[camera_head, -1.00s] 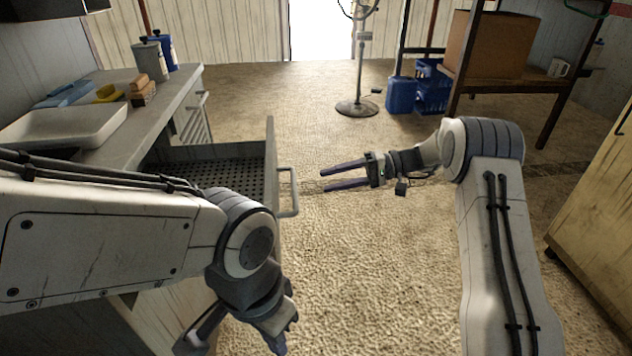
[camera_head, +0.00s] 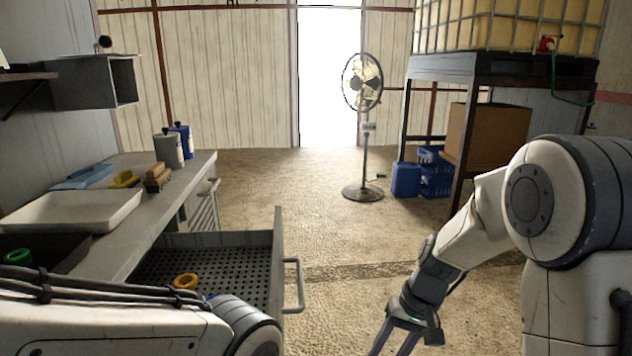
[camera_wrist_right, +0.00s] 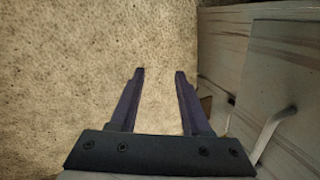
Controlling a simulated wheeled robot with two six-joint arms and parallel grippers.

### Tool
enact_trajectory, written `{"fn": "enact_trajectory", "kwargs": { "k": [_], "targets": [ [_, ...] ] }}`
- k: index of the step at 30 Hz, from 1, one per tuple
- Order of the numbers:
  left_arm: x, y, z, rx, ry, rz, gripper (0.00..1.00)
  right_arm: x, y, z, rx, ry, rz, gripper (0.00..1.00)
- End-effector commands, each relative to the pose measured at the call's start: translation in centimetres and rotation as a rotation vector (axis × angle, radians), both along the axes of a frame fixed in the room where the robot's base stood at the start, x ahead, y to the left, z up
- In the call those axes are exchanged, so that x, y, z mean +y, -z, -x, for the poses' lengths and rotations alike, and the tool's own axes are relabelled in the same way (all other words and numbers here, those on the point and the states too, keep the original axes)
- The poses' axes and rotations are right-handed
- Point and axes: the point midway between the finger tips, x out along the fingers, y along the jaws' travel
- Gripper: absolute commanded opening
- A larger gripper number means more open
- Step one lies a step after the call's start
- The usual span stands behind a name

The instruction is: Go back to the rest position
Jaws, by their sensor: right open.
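My right gripper (camera_head: 395,346) hangs low in the head view, pointing down over the floor, to the right of the open drawer. In the right wrist view (camera_wrist_right: 160,73) its two fingers are apart with only bare floor between them. My left arm crosses the bottom left of the head view, in front of the counter and drawer. My left gripper is out of the frame.
An open drawer (camera_head: 222,240) with a perforated bottom holds a yellow ring (camera_head: 185,281); its handle (camera_head: 293,286) sticks out toward the right arm. A white tray (camera_head: 75,211) sits on the counter. A fan (camera_head: 362,190) stands on open floor; a rack (camera_head: 440,68) is at right.

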Motion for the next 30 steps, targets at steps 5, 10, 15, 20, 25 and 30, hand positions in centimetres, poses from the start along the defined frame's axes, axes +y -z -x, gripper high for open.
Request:
{"fn": "enact_trajectory", "kwargs": {
  "k": [5, 10, 15, 20, 25, 30],
  "targets": [
    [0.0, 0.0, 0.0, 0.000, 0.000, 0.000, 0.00, -2.9, -0.2, 4.0, -0.135, -0.035, 0.202, 0.47],
    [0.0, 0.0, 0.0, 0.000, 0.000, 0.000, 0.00, -4.3, -0.5, 6.5, -0.274, -0.081, 0.309, 0.47],
    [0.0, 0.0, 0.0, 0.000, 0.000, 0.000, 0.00, -0.8, -1.8, 8.2, -0.297, -0.215, 0.297, 0.47],
    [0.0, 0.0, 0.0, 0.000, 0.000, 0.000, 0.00, 2.9, -3.1, 10.8, -0.278, -0.357, 0.266, 0.47],
    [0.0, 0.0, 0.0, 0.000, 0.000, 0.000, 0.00, 6.1, -4.4, 14.1, -0.253, -0.506, 0.235, 0.47],
    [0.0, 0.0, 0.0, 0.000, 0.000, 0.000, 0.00, 8.3, -5.6, 17.7, -0.228, -0.651, 0.208, 0.47]
  ]
}}
